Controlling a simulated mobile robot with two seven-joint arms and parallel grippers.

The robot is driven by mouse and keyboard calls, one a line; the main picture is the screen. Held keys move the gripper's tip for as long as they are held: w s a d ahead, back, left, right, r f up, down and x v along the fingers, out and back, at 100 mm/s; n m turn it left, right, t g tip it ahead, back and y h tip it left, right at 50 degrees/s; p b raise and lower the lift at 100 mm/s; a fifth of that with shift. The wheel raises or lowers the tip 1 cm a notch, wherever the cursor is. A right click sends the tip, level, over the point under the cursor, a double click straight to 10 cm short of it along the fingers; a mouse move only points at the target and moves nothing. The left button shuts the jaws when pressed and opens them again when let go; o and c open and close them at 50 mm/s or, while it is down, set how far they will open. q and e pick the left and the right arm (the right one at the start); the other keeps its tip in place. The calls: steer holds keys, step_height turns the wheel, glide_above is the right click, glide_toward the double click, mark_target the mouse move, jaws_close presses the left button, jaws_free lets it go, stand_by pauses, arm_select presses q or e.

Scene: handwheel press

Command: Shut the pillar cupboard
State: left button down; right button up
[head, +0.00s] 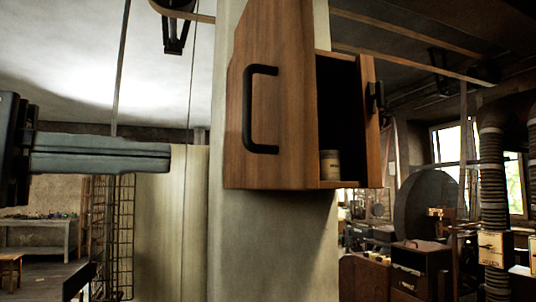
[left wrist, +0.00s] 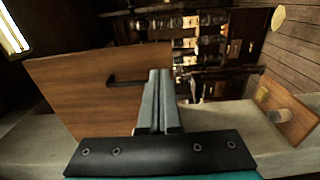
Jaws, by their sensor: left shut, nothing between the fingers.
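The pillar cupboard (head: 300,110) is a wooden box on a pale pillar. Its wooden door (head: 238,120), with a black bow handle (head: 262,150), stands open to the left of the dark opening (head: 336,105). My left gripper (head: 168,157) comes in from the left, fingers shut and empty, pointing right, left of the door in the picture with a gap between. In the left wrist view the shut fingers (left wrist: 158,75) overlap the door (left wrist: 80,85) near its handle (left wrist: 125,82); touching cannot be told. My right gripper is out of view.
A dark fitting (head: 375,96) is on the cupboard's right panel. The pale pillar (head: 270,240) continues below. Workshop machines (head: 420,265) stand behind at right.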

mark_target(299, 163)
arm_select(q)
steer(key=p+x, duration=0.3)
steer(key=x, duration=0.8)
steer(key=shift+r, duration=0.15)
steer(key=shift+w+d, duration=0.1)
steer(key=shift+d, duration=0.3)
